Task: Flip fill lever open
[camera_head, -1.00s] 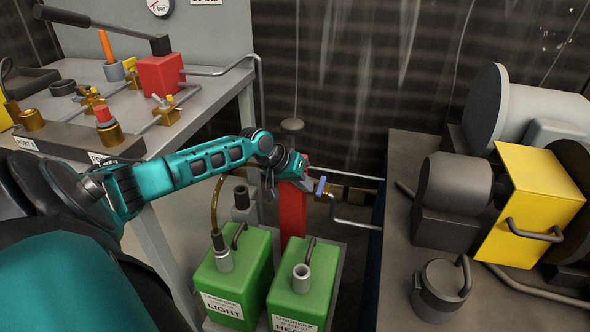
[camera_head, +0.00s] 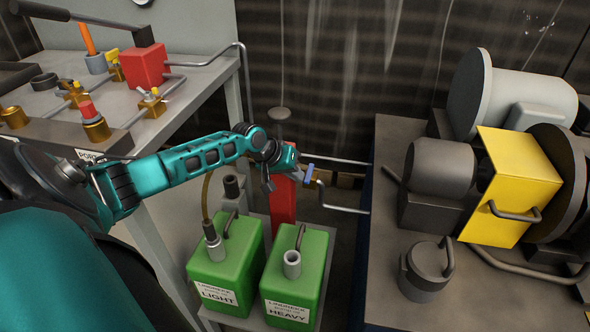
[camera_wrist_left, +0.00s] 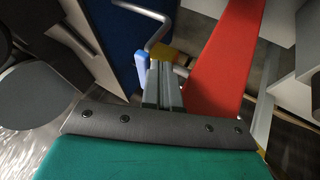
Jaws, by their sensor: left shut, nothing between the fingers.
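A small blue lever (camera_head: 309,173) stands upright on a brass valve beside the top of a red post (camera_head: 283,200). In the left wrist view the blue lever (camera_wrist_left: 141,70) is just left of my fingers, with the red post (camera_wrist_left: 226,60) to their right. My left gripper (camera_head: 294,160) is at the top of the red post, close to the lever. In the left wrist view its fingers (camera_wrist_left: 164,85) are together and empty. I cannot tell whether they touch the lever. My right gripper is not in view.
Two green cans, LIGHT (camera_head: 225,262) and HEAVY (camera_head: 297,275), stand below my left arm. A bench with a red block (camera_head: 144,67) and brass valves is at left. A bench with a yellow guard (camera_head: 510,190) and motor is at right. Grey pipes (camera_head: 342,209) run beside the lever.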

